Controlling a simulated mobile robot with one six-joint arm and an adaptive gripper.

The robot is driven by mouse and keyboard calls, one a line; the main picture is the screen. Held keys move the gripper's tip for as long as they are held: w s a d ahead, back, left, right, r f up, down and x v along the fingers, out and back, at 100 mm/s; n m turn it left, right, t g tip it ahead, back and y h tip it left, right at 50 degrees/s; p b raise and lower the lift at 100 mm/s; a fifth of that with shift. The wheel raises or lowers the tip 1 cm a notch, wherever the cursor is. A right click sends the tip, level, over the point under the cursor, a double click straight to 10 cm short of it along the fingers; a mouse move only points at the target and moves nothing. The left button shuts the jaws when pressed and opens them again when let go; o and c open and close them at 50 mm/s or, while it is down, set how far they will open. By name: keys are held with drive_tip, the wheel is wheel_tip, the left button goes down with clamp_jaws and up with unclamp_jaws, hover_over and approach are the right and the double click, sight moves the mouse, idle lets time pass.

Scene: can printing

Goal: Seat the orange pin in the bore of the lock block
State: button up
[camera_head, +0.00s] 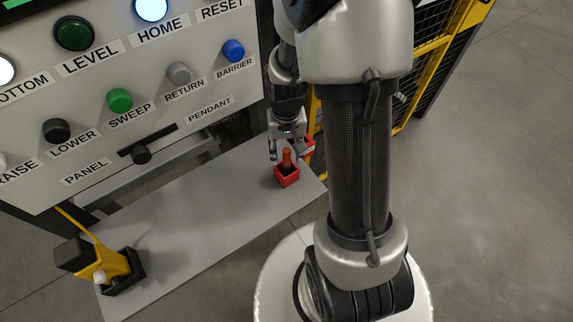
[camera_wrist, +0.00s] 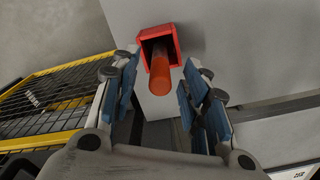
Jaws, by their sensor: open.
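The orange pin (camera_head: 287,158) stands upright in a red open-topped block (camera_head: 287,178) near the right end of the grey shelf. In the wrist view the pin (camera_wrist: 160,78) sticks out of the opening of the red block (camera_wrist: 171,32); its lower end is hidden inside. I cannot tell whether this block is the lock block. My gripper (camera_head: 283,152) is at the pin's upper part. In the wrist view my gripper (camera_wrist: 158,90) is open, with a blue-padded finger on each side of the pin and gaps between.
Another red part (camera_head: 308,146) shows partly behind my gripper. The grey shelf (camera_head: 200,215) is clear in the middle. A yellow and black device (camera_head: 105,267) sits in a black holder at its left end. The button panel (camera_head: 130,75) rises behind; yellow-framed mesh fencing (camera_wrist: 45,95) stands nearby.

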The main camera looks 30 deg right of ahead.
drive_tip(key=shift+f, duration=0.65)
drive_tip(key=shift+r, duration=0.1)
drive_tip(key=shift+c, duration=0.3)
clamp_jaws()
